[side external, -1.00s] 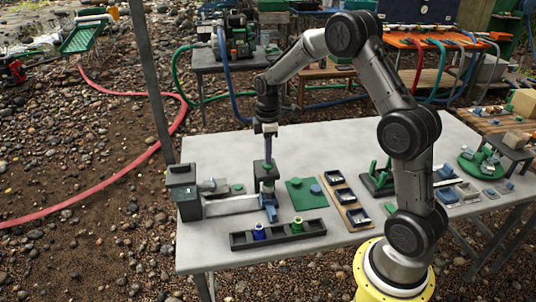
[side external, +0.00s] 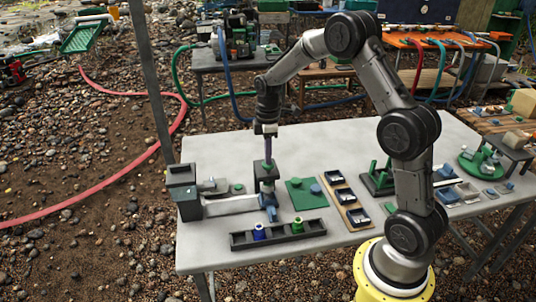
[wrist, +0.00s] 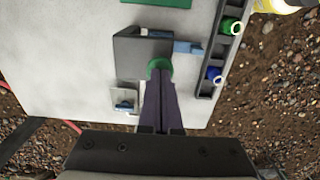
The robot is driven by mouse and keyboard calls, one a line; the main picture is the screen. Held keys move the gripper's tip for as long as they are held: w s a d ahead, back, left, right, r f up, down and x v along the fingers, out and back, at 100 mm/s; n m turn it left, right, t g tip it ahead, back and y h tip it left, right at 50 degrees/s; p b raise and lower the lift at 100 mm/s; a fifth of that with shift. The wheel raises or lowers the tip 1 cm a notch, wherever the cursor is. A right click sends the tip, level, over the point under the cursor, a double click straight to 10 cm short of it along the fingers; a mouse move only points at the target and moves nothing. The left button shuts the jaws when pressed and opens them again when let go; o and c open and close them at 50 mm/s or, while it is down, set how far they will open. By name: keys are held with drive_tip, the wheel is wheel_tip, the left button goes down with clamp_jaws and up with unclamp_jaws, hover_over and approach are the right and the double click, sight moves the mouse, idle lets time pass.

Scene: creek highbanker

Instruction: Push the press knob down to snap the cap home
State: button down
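The press stands at the left of the grey table, with a dark square head (side external: 264,171) over a pale post and a blue part (side external: 269,201) low at its front. In the wrist view its round green knob (wrist: 158,66) shows beside the dark press plate (wrist: 135,45). My gripper (side external: 268,158) points straight down over the press head. Its long dark purple fingers (wrist: 158,82) are together, with nothing seen between them. Their tips overlap the knob's edge; I cannot tell whether they press on it. The cap under the press cannot be made out.
A dark tray (side external: 278,236) with a blue and a green fitting lies in front of the press. A dark box (side external: 183,190) with a pale bar stands left. A green plate (side external: 305,195) and a wooden strip with black bins (side external: 345,200) lie right.

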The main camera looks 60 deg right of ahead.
drive_tip(key=shift+f, duration=0.75)
idle(0.3)
drive_tip(key=shift+r, duration=1.6)
